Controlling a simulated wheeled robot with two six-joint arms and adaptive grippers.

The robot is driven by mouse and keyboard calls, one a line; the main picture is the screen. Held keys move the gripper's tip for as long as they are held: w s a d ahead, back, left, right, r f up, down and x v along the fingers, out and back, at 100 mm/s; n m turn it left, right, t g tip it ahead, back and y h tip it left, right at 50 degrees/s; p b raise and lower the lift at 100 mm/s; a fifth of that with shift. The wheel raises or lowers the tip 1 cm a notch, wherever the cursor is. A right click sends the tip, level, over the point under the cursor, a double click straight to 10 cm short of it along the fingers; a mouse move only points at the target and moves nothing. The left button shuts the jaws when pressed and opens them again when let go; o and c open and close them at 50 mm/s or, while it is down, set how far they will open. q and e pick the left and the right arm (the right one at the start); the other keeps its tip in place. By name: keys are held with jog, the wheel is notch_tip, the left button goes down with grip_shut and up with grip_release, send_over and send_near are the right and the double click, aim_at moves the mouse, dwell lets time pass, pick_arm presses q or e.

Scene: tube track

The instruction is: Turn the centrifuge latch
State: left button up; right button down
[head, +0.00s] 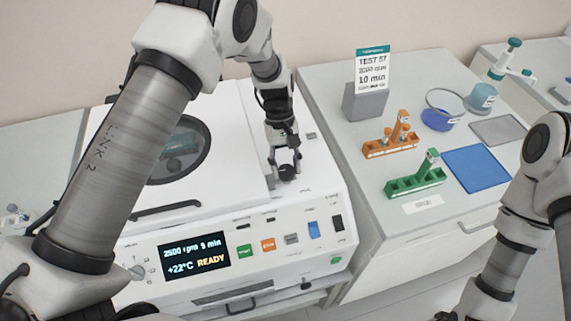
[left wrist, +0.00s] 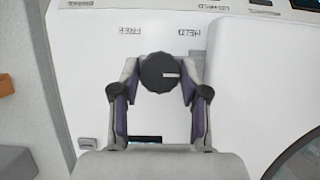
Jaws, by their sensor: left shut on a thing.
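The white centrifuge (head: 225,215) stands at the centre left with its lid down. Its latch is a round black knob (head: 288,173) on the top right of the housing. In the left wrist view the knob (left wrist: 158,72) has a white mark pointing to the picture's right. Upside-down labels FREE and HELD are printed beyond it. My left gripper (head: 284,165) is over the knob, its two fingers (left wrist: 160,88) shut on either side of it.
The centrifuge display (head: 195,255) reads READY, with buttons to its right.

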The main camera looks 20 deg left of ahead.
pick_arm(q)
jog(key=shift+s+f, duration=0.1)
dwell(0.3)
jog(key=o, duration=1.1)
jog(key=shift+o, duration=0.2)
jog(key=v, duration=1.2)
jog(key=shift+d, duration=0.15)
